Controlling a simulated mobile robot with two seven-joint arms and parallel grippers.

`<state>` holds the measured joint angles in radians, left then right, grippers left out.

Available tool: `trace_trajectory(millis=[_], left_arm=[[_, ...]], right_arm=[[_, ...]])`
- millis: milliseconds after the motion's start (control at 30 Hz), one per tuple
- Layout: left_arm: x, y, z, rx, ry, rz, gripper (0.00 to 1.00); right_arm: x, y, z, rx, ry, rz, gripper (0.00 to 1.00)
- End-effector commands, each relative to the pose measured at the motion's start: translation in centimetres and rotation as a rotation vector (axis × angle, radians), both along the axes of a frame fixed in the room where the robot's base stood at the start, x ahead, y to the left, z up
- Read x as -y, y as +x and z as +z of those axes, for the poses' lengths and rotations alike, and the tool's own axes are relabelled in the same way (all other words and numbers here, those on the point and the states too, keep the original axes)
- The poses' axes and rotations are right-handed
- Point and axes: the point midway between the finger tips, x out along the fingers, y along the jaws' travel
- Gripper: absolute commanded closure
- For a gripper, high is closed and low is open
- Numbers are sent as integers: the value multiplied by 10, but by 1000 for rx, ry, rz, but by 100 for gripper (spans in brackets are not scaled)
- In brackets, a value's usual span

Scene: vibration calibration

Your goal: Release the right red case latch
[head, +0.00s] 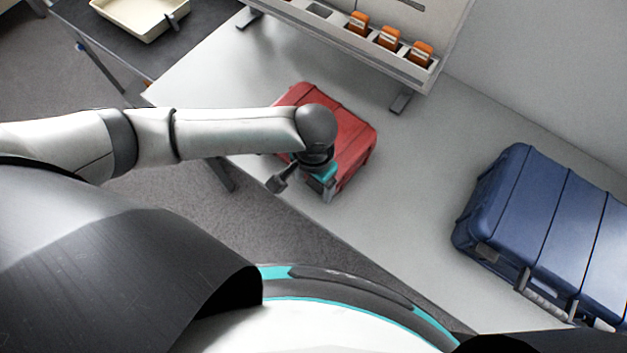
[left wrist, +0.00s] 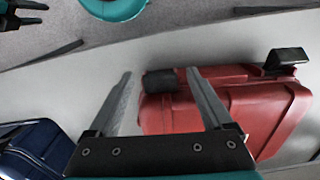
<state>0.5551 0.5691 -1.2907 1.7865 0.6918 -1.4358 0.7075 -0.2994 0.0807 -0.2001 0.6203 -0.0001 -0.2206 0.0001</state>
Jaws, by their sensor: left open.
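The red case (head: 345,130) stands on the grey table, partly covered by my left arm in the head view. It also shows in the left wrist view (left wrist: 240,105). One dark latch (left wrist: 160,80) on its near side, the right one, lies between the fingers of my left gripper (left wrist: 158,73). The other dark latch (left wrist: 286,58) juts out from the case at the right of the left wrist view. My left gripper (head: 325,188) is open at the case's near side; contact is unclear. A dark forked part at the wrist view's upper left may be my right gripper.
A blue case (head: 550,230) stands at the right of the table (head: 420,180). A rack with orange parts (head: 388,38) stands at the back. A cream tray (head: 140,15) lies on a dark table at the upper left. The table between the cases is clear.

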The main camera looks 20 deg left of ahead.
Motion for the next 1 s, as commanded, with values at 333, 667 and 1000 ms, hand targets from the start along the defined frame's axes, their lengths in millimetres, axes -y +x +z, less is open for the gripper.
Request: trace_trajectory(millis=[333, 667, 1000], left_arm=[[0, 0, 0, -1, 0, 0, 36], [0, 0, 0, 0, 0, 0, 73], [0, 0, 1, 1, 0, 0, 100]], right_arm=[[0, 0, 0, 0, 1, 1, 50], [0, 0, 0, 0, 1, 1, 50], [0, 0, 0, 0, 1, 0, 50]])
